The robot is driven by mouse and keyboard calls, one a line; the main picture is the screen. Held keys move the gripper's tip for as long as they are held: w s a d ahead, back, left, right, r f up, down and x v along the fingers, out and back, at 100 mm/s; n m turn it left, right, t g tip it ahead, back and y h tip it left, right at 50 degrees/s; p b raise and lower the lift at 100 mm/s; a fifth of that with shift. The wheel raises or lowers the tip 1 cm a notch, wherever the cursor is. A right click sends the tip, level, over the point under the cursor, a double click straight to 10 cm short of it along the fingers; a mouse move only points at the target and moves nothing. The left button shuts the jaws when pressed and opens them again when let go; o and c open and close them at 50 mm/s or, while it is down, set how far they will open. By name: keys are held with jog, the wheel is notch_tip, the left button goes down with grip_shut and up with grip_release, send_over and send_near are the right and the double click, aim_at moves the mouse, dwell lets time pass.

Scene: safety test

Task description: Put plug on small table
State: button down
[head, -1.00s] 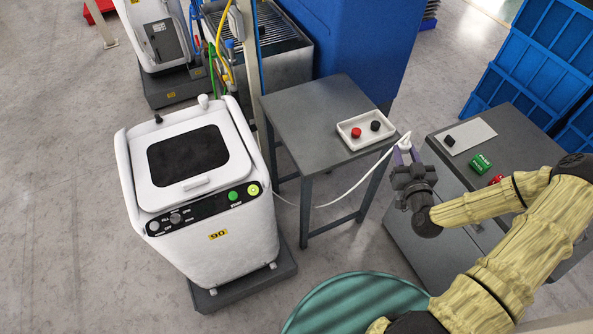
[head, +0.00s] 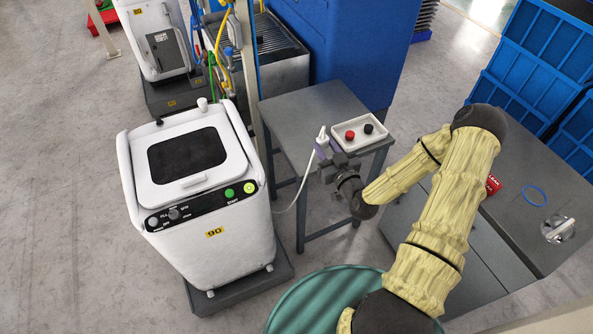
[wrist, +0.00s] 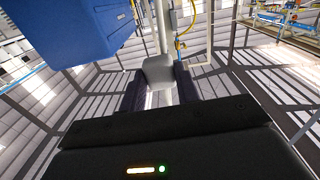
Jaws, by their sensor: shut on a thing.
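The plug (head: 322,136) is white with a white cable that hangs down and runs left to the washing machine. It also shows in the wrist view (wrist: 160,70) between the fingers. My gripper (head: 325,149) is shut on the plug and holds it at the front edge of the small grey table (head: 290,115), left of the tray. I cannot tell whether the plug touches the table top.
A white tray (head: 335,143) with a red and a black knob is on the table's right side. The table's left and back are clear. The white machine (head: 195,190) stands left. A grey cabinet (head: 545,190) is right, a green round drum (head: 310,300) in front.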

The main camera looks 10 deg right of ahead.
jog(key=shift+a, duration=0.5)
jog(key=w+f+b, duration=0.8)
jog(key=f+b, duration=0.3)
jog(key=b, duration=1)
jog(key=shift+w+y, duration=0.3)
jog(key=shift+w, duration=0.05)
jog(key=shift+f, duration=2.9)
